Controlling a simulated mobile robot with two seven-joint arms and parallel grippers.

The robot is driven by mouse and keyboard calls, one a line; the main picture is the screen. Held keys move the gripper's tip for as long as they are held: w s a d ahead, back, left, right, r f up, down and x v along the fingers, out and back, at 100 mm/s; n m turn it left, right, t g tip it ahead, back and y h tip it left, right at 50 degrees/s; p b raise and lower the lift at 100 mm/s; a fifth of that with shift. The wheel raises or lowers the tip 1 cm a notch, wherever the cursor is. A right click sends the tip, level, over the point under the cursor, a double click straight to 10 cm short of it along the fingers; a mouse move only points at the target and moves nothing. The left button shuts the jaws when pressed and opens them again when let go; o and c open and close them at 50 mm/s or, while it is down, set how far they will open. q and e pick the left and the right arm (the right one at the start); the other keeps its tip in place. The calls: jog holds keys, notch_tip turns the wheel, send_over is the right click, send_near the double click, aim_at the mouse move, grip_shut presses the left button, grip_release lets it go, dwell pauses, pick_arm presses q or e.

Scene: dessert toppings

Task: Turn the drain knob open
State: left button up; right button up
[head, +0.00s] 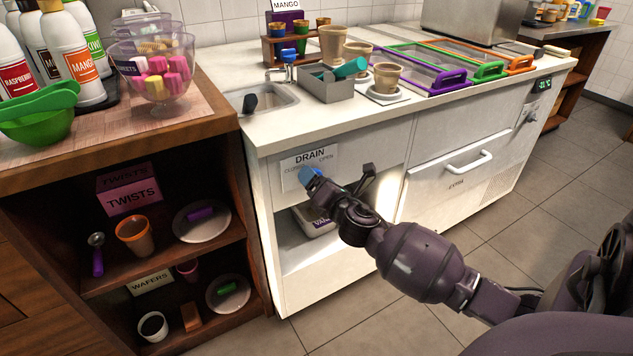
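The blue drain knob (309,174) is on the front panel of the white counter, below the DRAIN label (311,158). The label reads "CLOSED" on the left and "OPEN" on the right. My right gripper (318,184) reaches in from the right, with its tip at the knob and touching it or very close. The gripper hides part of the knob, so its pointing direction is unclear. Whether the fingers are closed around it cannot be told. My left gripper is out of view.
The sink (262,98) with a blue-topped faucet (288,66) is above the panel. An open shelf below holds a tub (314,220). A wooden shelf unit (170,150) stands close on the left. A drawer with a white handle (468,163) is to the right. The tiled floor is clear.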

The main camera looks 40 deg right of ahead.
jog(key=c, duration=0.9)
